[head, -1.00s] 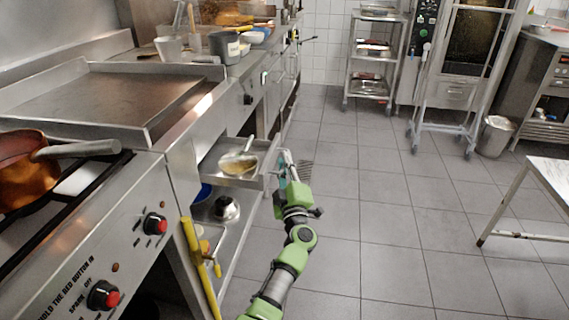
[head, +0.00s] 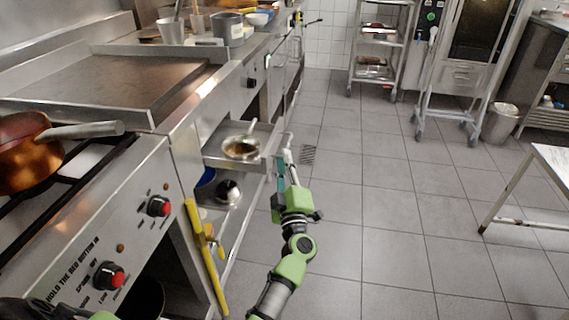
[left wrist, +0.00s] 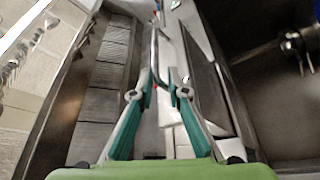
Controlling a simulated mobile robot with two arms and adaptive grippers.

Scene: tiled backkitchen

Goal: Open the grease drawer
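The grease drawer (head: 262,150) is a shallow steel drawer under the griddle. It stands pulled out, with a small pan and a utensil (head: 241,148) inside. My left gripper (head: 287,160) is at the outer side of the drawer front. In the left wrist view, the green fingers of my left gripper (left wrist: 160,78) converge on a thin metal bar, the drawer handle (left wrist: 154,52), and look closed on it. The exact contact is small and hard to see. My right gripper is not in view.
The griddle (head: 110,85) lies above the drawer. A stove with red knobs (head: 159,206) and a copper pan (head: 28,160) is at the near left. A yellow bar (head: 206,258) stands below the counter. The tiled floor (head: 385,215) to the right is clear up to a white table (head: 548,160).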

